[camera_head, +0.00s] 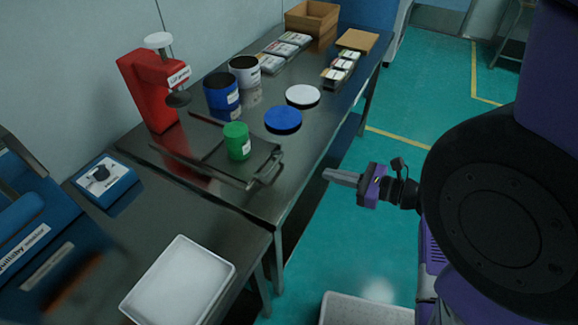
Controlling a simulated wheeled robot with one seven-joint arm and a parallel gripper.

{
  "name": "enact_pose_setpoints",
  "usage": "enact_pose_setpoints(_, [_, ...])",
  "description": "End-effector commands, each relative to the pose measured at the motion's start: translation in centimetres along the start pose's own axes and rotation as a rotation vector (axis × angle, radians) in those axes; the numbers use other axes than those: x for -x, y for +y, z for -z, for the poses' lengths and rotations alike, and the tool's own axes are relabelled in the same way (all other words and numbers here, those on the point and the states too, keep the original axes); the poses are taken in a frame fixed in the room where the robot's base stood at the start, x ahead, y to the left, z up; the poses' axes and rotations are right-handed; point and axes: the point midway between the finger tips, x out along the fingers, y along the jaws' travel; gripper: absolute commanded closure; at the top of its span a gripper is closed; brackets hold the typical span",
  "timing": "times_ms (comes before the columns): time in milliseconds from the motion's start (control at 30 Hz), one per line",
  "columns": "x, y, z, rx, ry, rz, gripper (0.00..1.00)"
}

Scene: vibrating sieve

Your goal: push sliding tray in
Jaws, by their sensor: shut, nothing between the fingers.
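The sliding tray (225,173) is a dark flat plate with a metal handle (269,171) on its right front corner. It lies on the metal table below the red press (147,92) and sticks out to the right of it. A green cylinder (237,141) with a white label stands upright on the tray. My gripper (327,174) is shut and empty. It is over the floor to the right of the table, apart from the tray handle, with its fingers pointing left toward it.
Blue and white cans (221,93), a blue disc (283,118) and a white disc (303,95) sit behind the tray. A white bin (178,283) is on the near table, beside a blue control box (103,183). The floor right of the table is mostly free.

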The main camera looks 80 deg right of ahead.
Motion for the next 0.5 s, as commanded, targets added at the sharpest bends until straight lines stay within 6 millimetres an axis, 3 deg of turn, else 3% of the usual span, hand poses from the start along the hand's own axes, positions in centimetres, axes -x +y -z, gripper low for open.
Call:
enact_pose_setpoints(267, [-1.3, 0.8, -0.1, -0.078, 0.001, -0.030, 1.00])
enact_pose_setpoints(500, [-5.5, 0.9, -0.2, -0.075, 0.000, -0.030, 1.00])
